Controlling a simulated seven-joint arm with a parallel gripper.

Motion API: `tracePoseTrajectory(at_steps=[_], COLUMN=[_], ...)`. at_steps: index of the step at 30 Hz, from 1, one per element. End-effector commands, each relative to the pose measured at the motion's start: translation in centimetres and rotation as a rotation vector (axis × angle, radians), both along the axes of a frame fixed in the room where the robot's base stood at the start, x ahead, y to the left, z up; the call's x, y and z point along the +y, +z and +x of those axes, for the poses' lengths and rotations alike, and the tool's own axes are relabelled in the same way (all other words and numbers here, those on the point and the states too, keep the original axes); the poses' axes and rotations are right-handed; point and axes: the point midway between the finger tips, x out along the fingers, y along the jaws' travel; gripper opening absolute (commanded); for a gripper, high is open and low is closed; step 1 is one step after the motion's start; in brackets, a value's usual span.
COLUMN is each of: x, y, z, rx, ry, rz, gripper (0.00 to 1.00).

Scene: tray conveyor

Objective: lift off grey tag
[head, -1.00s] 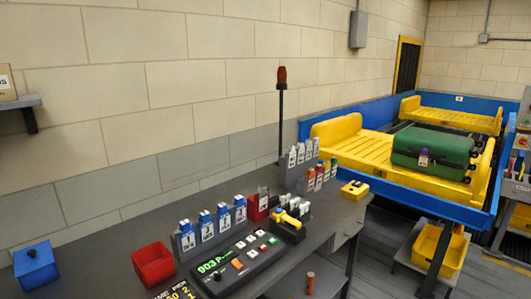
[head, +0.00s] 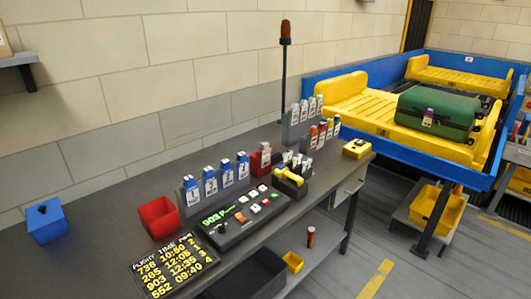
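Several grey-topped tags (head: 304,111) stand in a row in the grey rack (head: 289,137) towards the back of the dark workbench. Several blue-topped tags (head: 210,181) stand in another rack nearer the middle. A red-framed holder (head: 259,161) with a pale-topped tag is beside that row. My gripper is not in view.
The bench (head: 110,213) also bears a blue box (head: 46,222), a red bin (head: 159,217), a button console (head: 240,222), a yellow-handled scanner-like tool (head: 289,176) and a flight board (head: 168,267). A tall beacon post (head: 284,80) rises behind the racks. The bench's left part is mostly clear.

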Motion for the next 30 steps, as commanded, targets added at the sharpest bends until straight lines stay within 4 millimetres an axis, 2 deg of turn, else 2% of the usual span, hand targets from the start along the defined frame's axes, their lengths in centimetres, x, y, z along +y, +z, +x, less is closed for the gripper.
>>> tracePoseTrajectory(at_steps=[11,30], x=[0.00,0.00], y=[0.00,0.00], z=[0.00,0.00], rx=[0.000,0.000], ry=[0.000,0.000], rz=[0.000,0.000], gripper=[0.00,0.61])
